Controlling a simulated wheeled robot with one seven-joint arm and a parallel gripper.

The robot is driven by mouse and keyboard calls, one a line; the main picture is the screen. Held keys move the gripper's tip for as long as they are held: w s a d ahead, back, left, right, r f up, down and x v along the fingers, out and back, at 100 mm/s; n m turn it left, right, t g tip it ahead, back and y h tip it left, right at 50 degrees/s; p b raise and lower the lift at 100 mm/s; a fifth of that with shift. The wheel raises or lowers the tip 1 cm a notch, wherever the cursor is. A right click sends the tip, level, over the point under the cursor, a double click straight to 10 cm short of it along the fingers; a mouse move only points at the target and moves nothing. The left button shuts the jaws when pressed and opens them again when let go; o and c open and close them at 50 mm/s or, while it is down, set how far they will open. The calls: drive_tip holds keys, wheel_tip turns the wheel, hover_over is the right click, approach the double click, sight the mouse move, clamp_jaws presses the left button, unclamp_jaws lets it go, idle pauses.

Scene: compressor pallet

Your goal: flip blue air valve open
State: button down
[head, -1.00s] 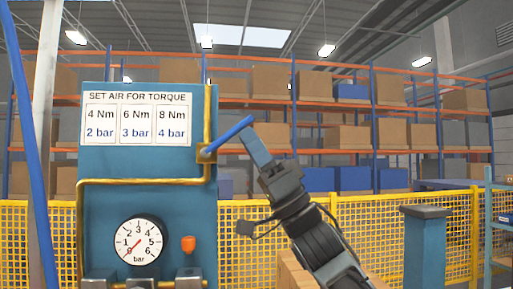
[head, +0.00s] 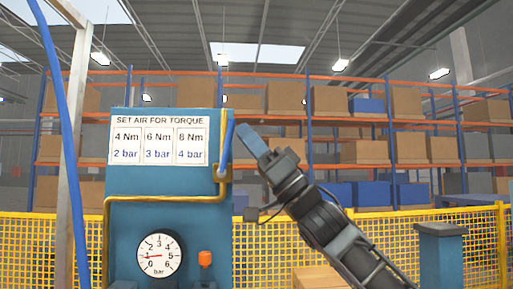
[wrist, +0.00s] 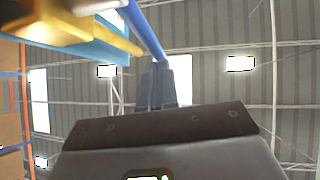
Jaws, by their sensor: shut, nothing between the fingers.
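The blue air valve handle (head: 227,148) stands nearly upright, in line with the yellow pipe (head: 230,195), above its brass valve body (head: 222,174) at the right edge of the blue panel (head: 170,215). My gripper (head: 241,131) is shut and empty, its tips just right of the handle's upper end. In the wrist view the handle (wrist: 145,30) runs down toward the closed fingertips (wrist: 165,75); I cannot tell whether they touch. The pressure gauge (head: 159,256) has its red needle pointing left, near 1.
A torque chart (head: 158,147) is on the panel, and an orange knob (head: 205,258) sits right of the gauge. A blue hose (head: 66,150) hangs at the left. A yellow mesh fence (head: 400,255) and loaded racks stand behind.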

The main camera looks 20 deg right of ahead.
drive_tip(key=shift+w+a+r, duration=0.2)
drive_tip(key=shift+a+r, duration=0.2)
drive_tip(key=shift+a, duration=0.3)
drive_tip(key=shift+a+r, duration=0.1)
drive_tip(key=shift+a, duration=0.05)
idle(0.3)
